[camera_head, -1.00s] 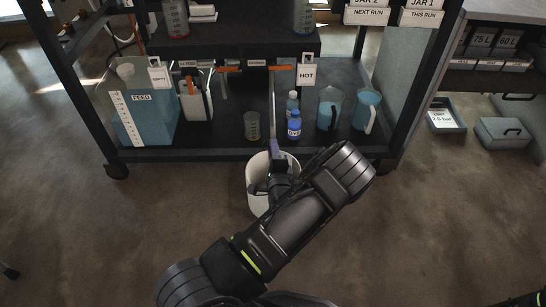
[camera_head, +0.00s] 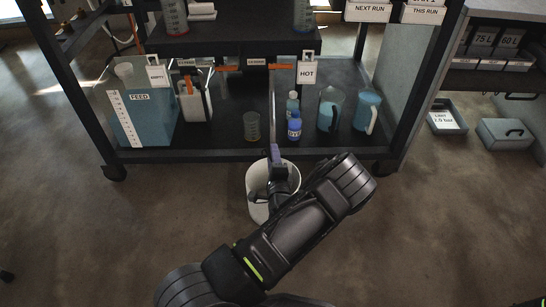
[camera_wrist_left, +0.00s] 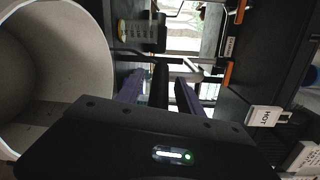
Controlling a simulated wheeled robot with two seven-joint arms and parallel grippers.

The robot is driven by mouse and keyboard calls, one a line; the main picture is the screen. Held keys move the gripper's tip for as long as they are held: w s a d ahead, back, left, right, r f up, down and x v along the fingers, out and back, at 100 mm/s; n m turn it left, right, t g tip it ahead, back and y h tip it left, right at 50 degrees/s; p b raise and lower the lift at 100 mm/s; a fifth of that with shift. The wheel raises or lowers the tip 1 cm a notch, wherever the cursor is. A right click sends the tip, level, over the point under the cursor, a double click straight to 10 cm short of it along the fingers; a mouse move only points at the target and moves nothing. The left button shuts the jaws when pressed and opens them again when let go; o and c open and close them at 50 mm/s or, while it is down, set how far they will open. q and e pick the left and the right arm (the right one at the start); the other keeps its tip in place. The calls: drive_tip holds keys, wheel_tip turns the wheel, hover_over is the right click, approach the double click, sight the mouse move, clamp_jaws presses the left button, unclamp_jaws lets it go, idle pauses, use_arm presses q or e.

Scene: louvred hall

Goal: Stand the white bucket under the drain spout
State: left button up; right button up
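The white bucket (camera_head: 256,212) is upright in front of the rack's lower shelf, its front partly hidden by my left arm. My left gripper (camera_head: 275,152) is over the bucket's mouth, its purple fingers level with a dark bar that looks like the bucket's handle grip. In the left wrist view the bar (camera_wrist_left: 160,85) lies between the fingers, and the bucket's pale inside (camera_wrist_left: 45,75) fills the left side. A thin grey upright pipe (camera_head: 271,100), perhaps the drain spout, comes down just behind the gripper; its lower end is hard to tell. My right gripper is out of view.
The lower shelf (camera_head: 215,154) carries a blue FEED tank (camera_head: 150,118), a small beaker (camera_head: 251,126), blue bottles (camera_head: 294,128) and two blue jugs (camera_head: 366,112). A HOT tag (camera_head: 307,74) hangs above. Open floor (camera_head: 430,220) lies to the right.

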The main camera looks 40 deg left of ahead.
use_arm(q)
drive_tip(key=shift+r, duration=0.15)
drive_tip(key=shift+s+d, duration=0.15)
drive_tip(key=shift+s, duration=0.05)
drive_tip(key=p+v, duration=0.4)
drive_tip(key=v, duration=0.7)
drive_tip(key=shift+s+d, duration=0.2)
drive_tip(key=shift+a, duration=0.1)
